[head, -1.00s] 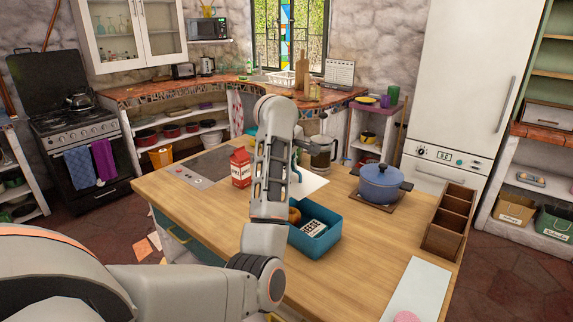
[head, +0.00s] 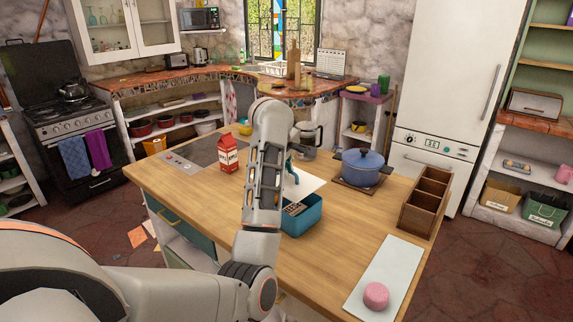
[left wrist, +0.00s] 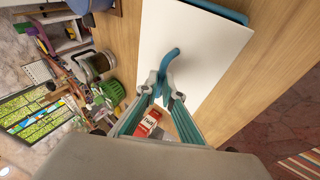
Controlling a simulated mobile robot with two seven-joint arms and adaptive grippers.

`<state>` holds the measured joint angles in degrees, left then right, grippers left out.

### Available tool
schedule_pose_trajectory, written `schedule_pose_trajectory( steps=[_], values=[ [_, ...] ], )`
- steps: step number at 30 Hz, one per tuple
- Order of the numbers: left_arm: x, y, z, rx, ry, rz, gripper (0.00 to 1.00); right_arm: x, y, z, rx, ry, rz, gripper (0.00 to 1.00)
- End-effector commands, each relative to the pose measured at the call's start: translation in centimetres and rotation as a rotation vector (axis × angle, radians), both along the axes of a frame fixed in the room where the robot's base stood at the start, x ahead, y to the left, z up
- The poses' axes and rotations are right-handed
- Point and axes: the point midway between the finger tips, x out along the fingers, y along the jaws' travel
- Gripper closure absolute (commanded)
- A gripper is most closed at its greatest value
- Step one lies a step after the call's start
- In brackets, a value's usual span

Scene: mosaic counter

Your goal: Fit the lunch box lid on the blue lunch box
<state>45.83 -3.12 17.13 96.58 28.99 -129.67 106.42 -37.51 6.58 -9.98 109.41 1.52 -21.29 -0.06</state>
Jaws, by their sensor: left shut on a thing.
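The blue lunch box (head: 309,217) stands open on the wooden counter, partly behind my left arm in the head view. Something brown and ridged lies in it. My left gripper (head: 290,172) is mostly hidden by its arm there. In the left wrist view, the left gripper (left wrist: 160,88) is shut on a curved blue handle (left wrist: 172,58). The handle is over a flat white panel (left wrist: 200,45); I cannot tell whether this panel is the lid or a board. The panel also shows beyond the box in the head view (head: 311,185). My right gripper is out of view.
A red milk carton (head: 228,155) stands left of my arm. A blue pot (head: 361,167) and a brown divided wooden box (head: 425,202) stand to the right. A white board (head: 371,297) with a pink round thing (head: 376,295) lies at the front right. The counter between is clear.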

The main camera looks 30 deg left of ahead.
Motion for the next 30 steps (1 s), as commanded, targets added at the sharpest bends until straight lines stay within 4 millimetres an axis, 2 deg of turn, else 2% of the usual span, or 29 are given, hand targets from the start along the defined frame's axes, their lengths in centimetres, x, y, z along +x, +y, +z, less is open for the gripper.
schedule_pose_trajectory(
  steps=[9, 15, 30],
  values=[
    [0.0, 0.0, -2.8, 0.001, 0.001, -0.001, 1.00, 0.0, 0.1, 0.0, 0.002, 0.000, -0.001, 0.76],
    [0.0, -0.1, -3.9, -0.003, 0.000, -0.002, 1.00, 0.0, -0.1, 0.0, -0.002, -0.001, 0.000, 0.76],
    [0.0, -0.1, -4.2, -0.001, -0.001, -0.001, 1.00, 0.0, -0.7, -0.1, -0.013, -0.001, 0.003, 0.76]
  ],
)
